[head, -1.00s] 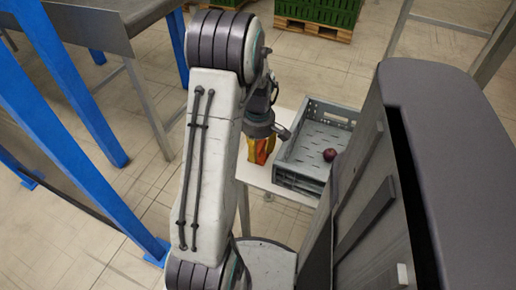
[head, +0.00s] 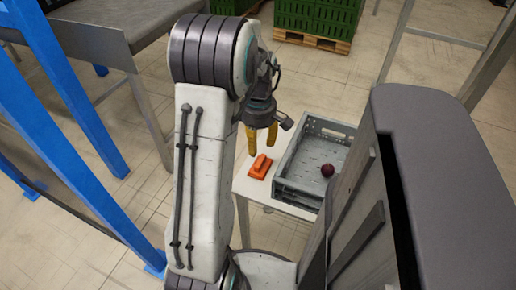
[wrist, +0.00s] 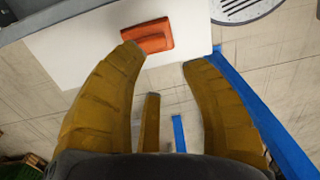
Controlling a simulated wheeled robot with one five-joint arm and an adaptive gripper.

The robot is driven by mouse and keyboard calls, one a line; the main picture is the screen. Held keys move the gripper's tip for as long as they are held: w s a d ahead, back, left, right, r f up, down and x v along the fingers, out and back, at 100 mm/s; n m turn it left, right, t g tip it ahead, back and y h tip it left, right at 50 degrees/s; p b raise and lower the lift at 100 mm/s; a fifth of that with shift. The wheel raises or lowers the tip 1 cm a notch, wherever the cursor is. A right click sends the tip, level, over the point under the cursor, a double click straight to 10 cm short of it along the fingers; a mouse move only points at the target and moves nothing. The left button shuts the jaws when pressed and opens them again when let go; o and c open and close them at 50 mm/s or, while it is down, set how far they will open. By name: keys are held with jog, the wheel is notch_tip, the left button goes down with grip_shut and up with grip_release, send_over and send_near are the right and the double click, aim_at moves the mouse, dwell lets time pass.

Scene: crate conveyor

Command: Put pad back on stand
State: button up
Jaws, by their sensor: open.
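The pad is an orange-red block (head: 260,166) with a raised grip on top. It lies on the white stand top (head: 248,190), left of the grey crate. In the wrist view the pad (wrist: 149,36) lies beyond the left fingertip, near the stand's edge. My gripper (head: 262,143) has yellow fingers and hangs above the stand, apart from the pad. In the wrist view my gripper (wrist: 167,55) is open with nothing between its fingers.
Blue posts (head: 72,90) and a conveyor (head: 95,28) are at the left. Green crates (head: 315,18) on a pallet stand at the back.

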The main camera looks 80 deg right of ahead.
jog(key=shift+r+p, duration=0.3)
jog(key=shift+r, duration=0.9)
jog(key=w+a+r+n+h, duration=0.1)
jog(key=w+a+r, duration=0.2)
jog(key=w+a, duration=0.65)
jog(key=w+a+r, duration=0.3)
jog(key=w+a, duration=0.3)
jog(key=w, duration=0.6)
jog(key=a+r+n+t, duration=0.1)
jog(key=a+t, duration=0.1)
jog(key=a, duration=2)
jog(key=shift+s+a+n+y, duration=0.3)
jog(key=shift+s+a+n, duration=0.05)
jog(key=shift+s+n, duration=0.05)
